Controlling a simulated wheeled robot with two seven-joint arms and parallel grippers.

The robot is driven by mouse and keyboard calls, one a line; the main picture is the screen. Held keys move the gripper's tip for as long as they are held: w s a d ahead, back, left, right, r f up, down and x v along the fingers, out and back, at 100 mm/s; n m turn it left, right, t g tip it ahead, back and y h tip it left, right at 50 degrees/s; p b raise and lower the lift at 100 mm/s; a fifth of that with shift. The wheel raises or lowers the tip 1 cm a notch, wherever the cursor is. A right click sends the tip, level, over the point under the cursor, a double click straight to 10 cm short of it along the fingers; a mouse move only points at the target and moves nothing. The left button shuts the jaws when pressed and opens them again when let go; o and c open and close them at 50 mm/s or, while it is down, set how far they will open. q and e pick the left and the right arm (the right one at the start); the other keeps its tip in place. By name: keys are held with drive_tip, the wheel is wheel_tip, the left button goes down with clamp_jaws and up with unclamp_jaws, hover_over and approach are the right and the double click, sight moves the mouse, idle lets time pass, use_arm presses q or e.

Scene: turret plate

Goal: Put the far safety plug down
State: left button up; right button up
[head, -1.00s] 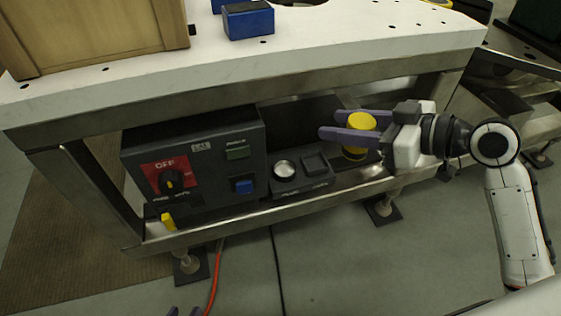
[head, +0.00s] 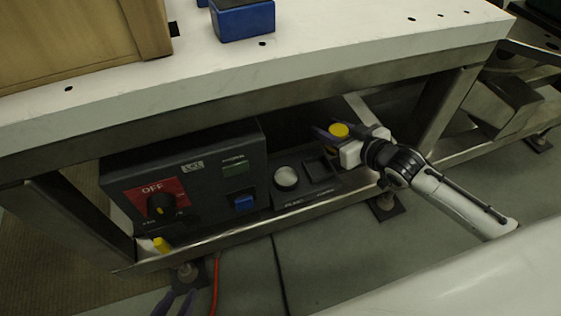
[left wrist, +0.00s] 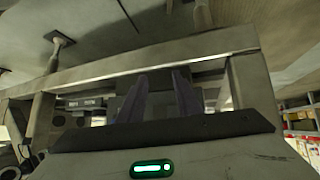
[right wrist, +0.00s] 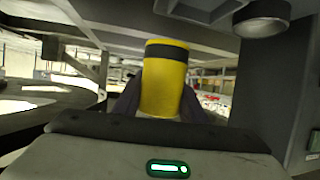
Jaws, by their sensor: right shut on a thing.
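The far safety plug is a yellow cylinder (head: 339,130) with a dark band, seen clearly in the right wrist view (right wrist: 165,85). My right gripper (head: 328,134) is shut on it beneath the table, behind the dark panel with a round silver-topped part (head: 286,178) and a square recess (head: 318,168). Whether the plug's bottom touches anything is hidden. Another yellow piece (head: 162,245) stands at the front left of the control box. My left gripper (head: 176,303) is at the bottom edge; its fingers stand apart and empty in the left wrist view (left wrist: 160,98).
The dark control box (head: 190,185) has a red OFF switch (head: 158,202), a green and a blue button. The white tabletop (head: 330,48) overhangs it, and metal legs and a lower rail (head: 225,236) frame the space. A blue block (head: 243,20) lies on top.

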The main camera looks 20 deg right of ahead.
drive_tip(key=b, duration=0.1)
hover_over(280, 168)
drive_tip(key=shift+d+f+b, duration=0.15)
drive_tip(key=shift+f+b, duration=0.15)
drive_tip(key=shift+f, duration=1.15)
wheel_tip(280, 168, down, 4)
drive_tip(key=shift+f+b, duration=0.1)
drive_tip(key=shift+b, duration=1)
drive_tip(key=shift+a, duration=0.2)
drive_tip(key=o, duration=1)
drive_tip(key=shift+f, duration=0.1)
drive_tip(key=shift+c, duration=0.2)
use_arm(q)
drive_tip(key=shift+w+d+f, duration=0.1)
drive_tip(key=shift+d+f, duration=0.2)
drive_tip(key=shift+f, duration=0.45)
